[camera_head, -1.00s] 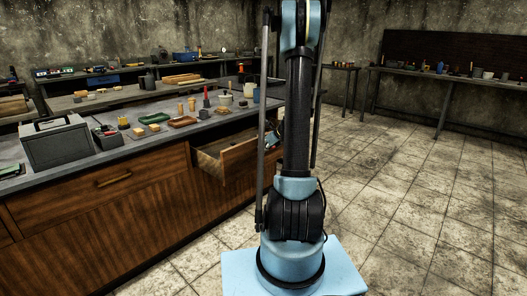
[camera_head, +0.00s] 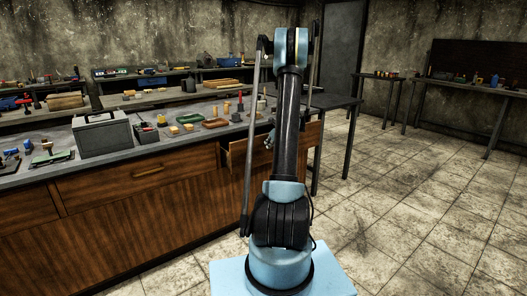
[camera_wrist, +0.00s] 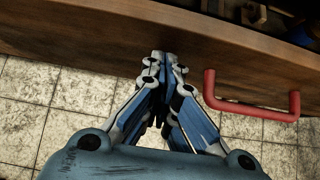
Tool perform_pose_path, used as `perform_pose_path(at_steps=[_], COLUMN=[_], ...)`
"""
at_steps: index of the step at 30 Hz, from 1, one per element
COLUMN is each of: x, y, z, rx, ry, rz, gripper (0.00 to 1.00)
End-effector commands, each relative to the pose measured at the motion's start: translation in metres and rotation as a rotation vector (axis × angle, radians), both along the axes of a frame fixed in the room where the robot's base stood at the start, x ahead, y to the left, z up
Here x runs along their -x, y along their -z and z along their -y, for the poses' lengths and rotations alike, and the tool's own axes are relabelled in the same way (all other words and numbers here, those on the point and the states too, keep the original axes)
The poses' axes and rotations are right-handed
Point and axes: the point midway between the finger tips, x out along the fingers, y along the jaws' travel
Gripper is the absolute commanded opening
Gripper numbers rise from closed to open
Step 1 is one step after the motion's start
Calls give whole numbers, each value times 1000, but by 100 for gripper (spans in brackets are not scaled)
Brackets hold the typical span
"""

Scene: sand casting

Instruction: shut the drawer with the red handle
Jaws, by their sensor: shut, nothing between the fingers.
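The pulled-out drawer (camera_head: 236,160) juts from the right part of the wooden bench in the head view, partly hidden by my arm. In the wrist view its wooden front (camera_wrist: 90,32) runs across the top. The red handle (camera_wrist: 252,107) is a U-shaped bar on that front, at the right; I cannot make it out in the head view. My gripper (camera_wrist: 164,58) is shut and empty, left of the handle. Its fingertips are at the drawer front; I cannot tell whether they touch it. Dark objects show inside the drawer at the upper right.
The grey bench top (camera_head: 180,143) holds a grey toolbox (camera_head: 101,134), several small blocks and trays. Another closed drawer with a brass-coloured handle (camera_head: 150,171) is to the left. A dark table (camera_head: 345,103) stands behind my arm. The tiled floor (camera_head: 420,200) at the right is clear.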

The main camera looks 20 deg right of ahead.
Motion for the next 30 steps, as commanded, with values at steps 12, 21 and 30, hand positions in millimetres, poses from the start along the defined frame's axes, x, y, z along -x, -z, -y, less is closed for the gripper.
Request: perform_pose_path(at_steps=[12, 21, 30], x=[-83, -105, -109], y=[0, 0, -1], z=[-26, -33, -35], rx=[0, 1, -1], ry=[7, 9, 11], rz=[1, 0, 4], gripper=[0, 0, 0])
